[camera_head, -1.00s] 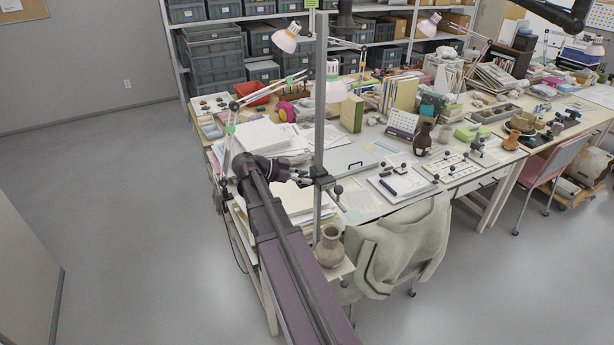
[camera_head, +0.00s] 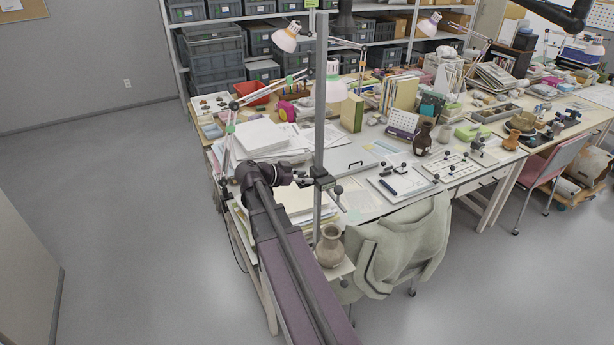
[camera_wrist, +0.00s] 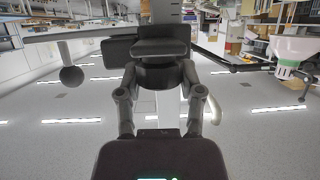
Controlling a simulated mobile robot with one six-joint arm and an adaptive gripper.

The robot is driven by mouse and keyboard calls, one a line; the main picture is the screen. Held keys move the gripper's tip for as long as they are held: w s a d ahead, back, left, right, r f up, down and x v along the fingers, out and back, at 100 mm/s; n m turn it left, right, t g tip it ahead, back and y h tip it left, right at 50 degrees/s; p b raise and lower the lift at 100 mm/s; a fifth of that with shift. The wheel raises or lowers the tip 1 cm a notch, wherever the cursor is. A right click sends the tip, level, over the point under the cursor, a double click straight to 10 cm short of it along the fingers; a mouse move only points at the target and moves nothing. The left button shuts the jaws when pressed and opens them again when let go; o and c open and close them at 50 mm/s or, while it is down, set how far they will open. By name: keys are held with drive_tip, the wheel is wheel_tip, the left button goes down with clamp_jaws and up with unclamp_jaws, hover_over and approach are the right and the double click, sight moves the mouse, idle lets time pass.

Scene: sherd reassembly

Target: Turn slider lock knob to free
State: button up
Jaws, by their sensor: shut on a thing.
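A slider block (camera_head: 322,181) sits on an upright grey post (camera_head: 321,100) at the near left of the desk. In the wrist view the block (camera_wrist: 160,30) is dark, with the post behind it. A dark round lock knob (camera_wrist: 160,76) faces me below the block. My gripper (camera_wrist: 160,82) has a finger on each side of this knob and is shut on it; the fingertips hide part of it. In the head view my gripper (camera_head: 303,178) reaches the slider from the left, and the knob is too small to make out. The knob's lock setting cannot be read.
A black ball on a bar (camera_wrist: 71,76) stands left of the slider in the wrist view. A white lamp shade (camera_wrist: 296,50) is at right. In the head view a brown vase (camera_head: 330,246) stands below the post and a jacket-draped chair (camera_head: 400,245) is beside it.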

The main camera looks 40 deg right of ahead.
drive_tip(key=shift+s, duration=0.15)
drive_tip(key=o, duration=1.2)
drive_tip(key=shift+s+r, duration=0.1)
drive_tip(key=shift+c, duration=0.2)
drive_tip(key=shift+a, duration=0.1)
drive_tip(key=shift+a+f+n, duration=0.3)
drive_tip(key=shift+a+f, duration=0.1)
drive_tip(key=shift+a, duration=0.1)
drive_tip(key=s+a+f+n+t+y, duration=0.1)
drive_tip(key=a+f+n+y, duration=0.2)
drive_tip(key=a+n, duration=0.3)
drive_tip(key=s+a+f+n+y, duration=0.2)
drive_tip(key=a+f+n+y, duration=0.2)
drive_tip(key=a, duration=1.2)
drive_tip(key=s+a+f+n+t+y, duration=0.1)
drive_tip(key=s+a+f+n+y, duration=0.1)
drive_tip(key=a+n+y, duration=0.4)
drive_tip(key=a+f+n, duration=0.1)
drive_tip(key=a+n, duration=0.2)
drive_tip(key=a, duration=0.3)
drive_tip(key=shift+s+f+n+t, duration=0.2)
drive_tip(key=shift+f+n+t, duration=0.1)
drive_tip(key=shift+f, duration=0.05)
